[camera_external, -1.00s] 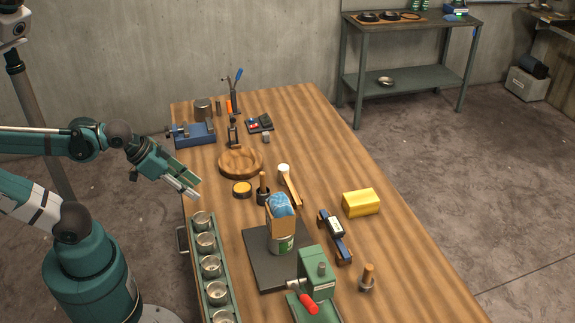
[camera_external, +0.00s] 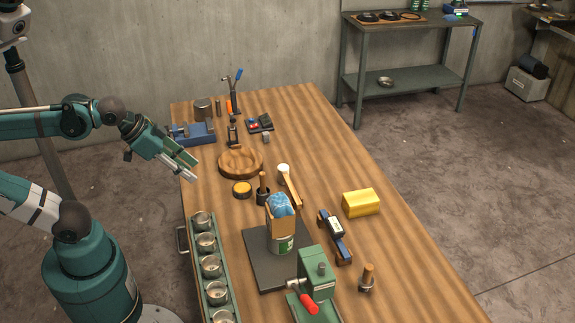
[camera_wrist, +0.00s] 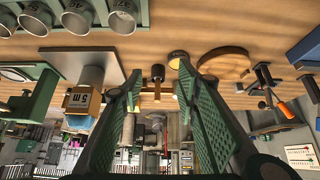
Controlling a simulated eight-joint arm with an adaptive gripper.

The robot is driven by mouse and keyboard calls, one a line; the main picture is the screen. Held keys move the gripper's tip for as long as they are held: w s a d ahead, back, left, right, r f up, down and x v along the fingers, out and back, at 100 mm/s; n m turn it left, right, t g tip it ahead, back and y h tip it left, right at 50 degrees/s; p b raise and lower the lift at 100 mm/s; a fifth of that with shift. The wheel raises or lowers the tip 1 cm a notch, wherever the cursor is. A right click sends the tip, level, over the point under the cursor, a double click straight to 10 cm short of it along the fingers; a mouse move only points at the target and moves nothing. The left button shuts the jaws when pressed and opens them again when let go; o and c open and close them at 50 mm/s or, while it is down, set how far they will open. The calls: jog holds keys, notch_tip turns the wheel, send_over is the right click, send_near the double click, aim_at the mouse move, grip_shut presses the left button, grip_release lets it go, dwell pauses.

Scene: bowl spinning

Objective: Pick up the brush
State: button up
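The likely brush is a short wooden handle standing upright from a dark round base (camera_external: 264,190); I cannot clearly tell its bristles. It also shows in the wrist view (camera_wrist: 157,73), roughly between my finger lines and farther off. A similar wooden-handled piece (camera_external: 367,279) stands near the front right, so which one is the brush is not certain. My gripper (camera_external: 193,169) hangs at the table's left edge, left of the wooden bowl and clear of the upright handle. In the wrist view my gripper (camera_wrist: 160,75) has its two green fingers wide apart with nothing between them.
A wooden bowl (camera_external: 240,174) and a yellow-topped tin (camera_external: 242,189) stand near the handle. A white-headed wooden tool (camera_external: 290,184) lies just right. A tray of metal cups (camera_external: 207,255) lines the left edge. A box of blue material (camera_external: 281,213) sits on a can.

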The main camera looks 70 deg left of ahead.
jog(key=w+d+r+m+h+p, duration=0.1)
jog(key=w+d+r+m+p, duration=0.15)
jog(key=w+d+r, duration=0.4)
jog(key=w+d+r+m+h+p, duration=0.15)
jog(key=w+d+p, duration=0.25)
jog(key=w, duration=0.5)
jog(key=m+g+h+p, duration=0.25)
jog(key=m+p, duration=0.25)
jog(key=p, duration=0.7)
send_over(367, 266)
jog(key=s+a, duration=0.2)
notch_tip(367, 266, down, 7)
jog(key=f, duration=0.5)
jog(key=shift+s+a+b, duration=0.15)
jog(key=shift+s+b, duration=0.1)
jog(key=shift+b, duration=0.05)
jog(key=shift+x, duration=1.2)
